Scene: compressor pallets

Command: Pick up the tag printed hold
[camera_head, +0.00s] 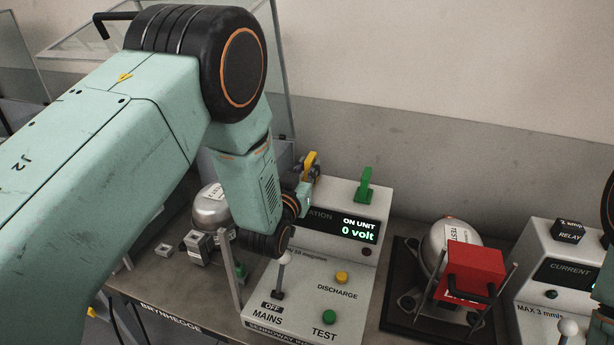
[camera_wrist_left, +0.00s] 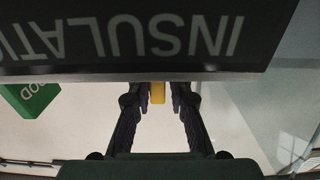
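A yellow tag (camera_head: 310,160) stands at the back left of the insulation test unit in the head view; its print cannot be read. In the left wrist view the yellow piece (camera_wrist_left: 158,92) shows between the fingertips, partly hidden by the unit's dark edge. My left gripper (camera_head: 302,184) is at the tag, mostly hidden behind my wrist. In the wrist view the left gripper (camera_wrist_left: 160,97) looks partly open, its fingers on either side of the yellow piece with narrow gaps. A green tag (camera_head: 365,185) stands to the right; it also shows in the wrist view (camera_wrist_left: 31,97), lettering ending "OOD". My right gripper is not visible.
The insulation test unit (camera_head: 350,262) has a MAINS lever (camera_head: 284,262), buttons and a display reading 0 volt. A compressor (camera_head: 212,206) sits left; another (camera_head: 440,238) with a red box (camera_head: 474,268) sits right. A current unit (camera_head: 550,274) stands at far right.

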